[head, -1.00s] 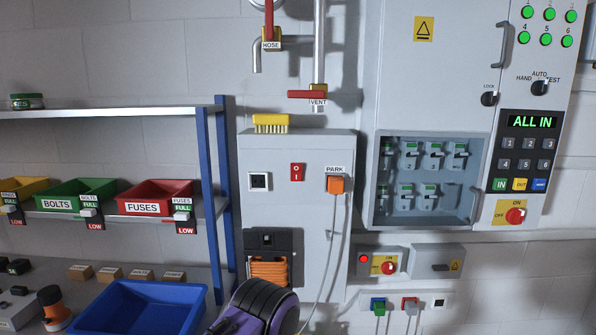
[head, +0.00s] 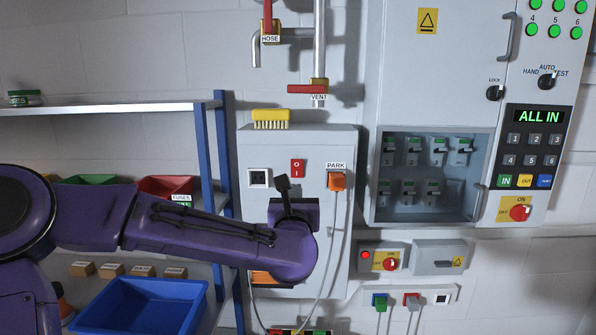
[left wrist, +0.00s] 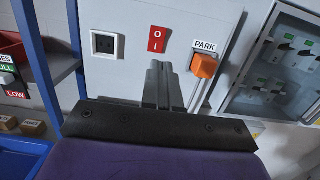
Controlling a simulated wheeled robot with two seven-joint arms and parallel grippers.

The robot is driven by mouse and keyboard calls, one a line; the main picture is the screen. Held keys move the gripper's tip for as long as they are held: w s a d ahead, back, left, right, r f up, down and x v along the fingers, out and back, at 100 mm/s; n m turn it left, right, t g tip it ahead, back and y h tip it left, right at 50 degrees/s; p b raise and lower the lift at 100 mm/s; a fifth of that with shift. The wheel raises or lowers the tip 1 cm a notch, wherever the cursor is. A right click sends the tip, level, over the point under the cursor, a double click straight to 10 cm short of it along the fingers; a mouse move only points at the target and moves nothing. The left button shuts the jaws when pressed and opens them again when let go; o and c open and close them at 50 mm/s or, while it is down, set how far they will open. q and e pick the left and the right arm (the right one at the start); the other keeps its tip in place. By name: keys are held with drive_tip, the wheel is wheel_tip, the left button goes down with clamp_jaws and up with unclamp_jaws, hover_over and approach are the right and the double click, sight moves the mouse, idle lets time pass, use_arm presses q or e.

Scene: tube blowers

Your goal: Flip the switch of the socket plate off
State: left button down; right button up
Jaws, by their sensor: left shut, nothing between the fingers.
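The red rocker switch (head: 298,168), marked O above and I below, sits on the front of a grey cabinet (head: 315,225). A black square socket (head: 258,179) is to its left and an orange plug (head: 337,181) under the PARK label is to its right. My left gripper (head: 283,184) is shut and empty, in front of the cabinet, just below and left of the switch in the head view. In the left wrist view the shut fingertips (left wrist: 159,66) lie just below the switch (left wrist: 158,39), apart from it in the picture. I cannot tell which half is pressed. My right gripper is not in view.
A cable hangs from the orange plug. A yellow brush (head: 270,119) lies on top of the cabinet. A white socket strip (head: 425,296) sits low at right.

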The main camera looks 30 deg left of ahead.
use_arm(q)
drive_tip(key=p, duration=0.5)
approach(299, 164)
drive_tip(key=x, duration=0.6)
drive_tip(key=shift+s+a+r, duration=0.1)
drive_tip(key=shift+s+r, duration=0.05)
drive_tip(key=shift+w+a, duration=0.2)
drive_tip(key=shift+w, duration=0.3)
